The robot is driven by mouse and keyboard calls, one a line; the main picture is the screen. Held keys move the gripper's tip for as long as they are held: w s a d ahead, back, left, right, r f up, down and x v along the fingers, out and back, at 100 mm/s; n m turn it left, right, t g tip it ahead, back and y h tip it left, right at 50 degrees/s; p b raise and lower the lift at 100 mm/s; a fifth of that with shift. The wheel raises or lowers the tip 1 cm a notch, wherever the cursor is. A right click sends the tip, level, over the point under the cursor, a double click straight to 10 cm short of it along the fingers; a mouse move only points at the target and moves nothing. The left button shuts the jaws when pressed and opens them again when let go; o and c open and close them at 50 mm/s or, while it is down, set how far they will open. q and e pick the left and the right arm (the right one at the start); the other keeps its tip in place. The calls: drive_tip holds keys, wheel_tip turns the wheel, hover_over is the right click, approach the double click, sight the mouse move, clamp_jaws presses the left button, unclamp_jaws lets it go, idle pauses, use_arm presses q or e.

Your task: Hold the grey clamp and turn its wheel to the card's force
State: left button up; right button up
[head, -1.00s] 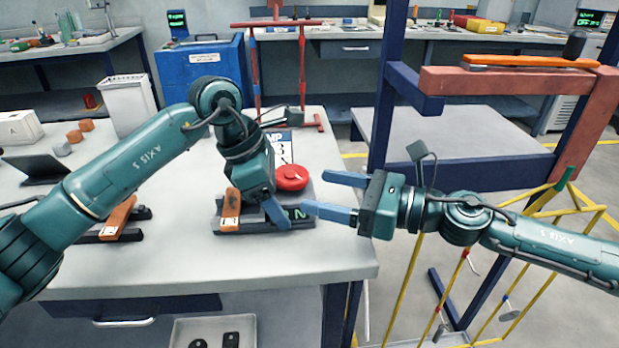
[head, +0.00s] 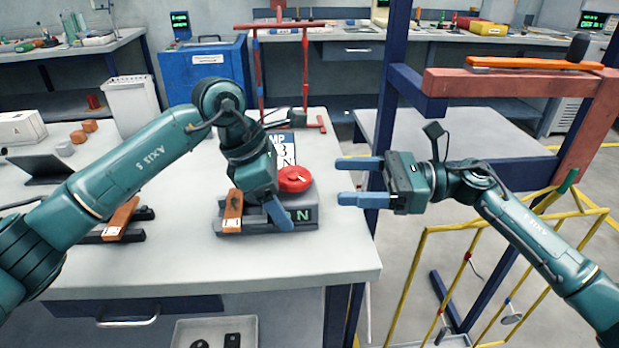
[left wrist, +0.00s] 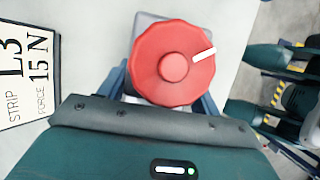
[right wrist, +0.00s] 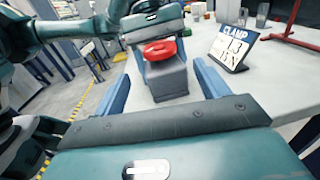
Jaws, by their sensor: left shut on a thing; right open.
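The grey clamp (head: 302,196) stands on the table with a red wheel (head: 294,179) on top. In the left wrist view the wheel (left wrist: 173,63) has a white mark pointing right and slightly up. A green N shows on the clamp's front; any digits are hidden behind my left gripper (head: 279,215), which is shut on the clamp. The card (head: 283,147) stands behind it; in the left wrist view the card (left wrist: 27,70) reads STRIP L3, FORCE 15 N. My right gripper (head: 345,181) is open and empty, right of the clamp and apart from it.
An orange strip (head: 233,210) lies at the clamp's left side. Another orange piece (head: 121,217) lies on black bars further left. A red stand (head: 306,75) is behind. A blue post frame (head: 383,120) and yellow rack (head: 415,260) stand right of the table.

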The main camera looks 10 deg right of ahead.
sight(309, 180)
drive_tip(key=a, duration=0.4)
drive_tip(key=w+a, duration=0.1)
drive_tip(key=a, duration=0.2)
drive_tip(key=shift+c, duration=0.4)
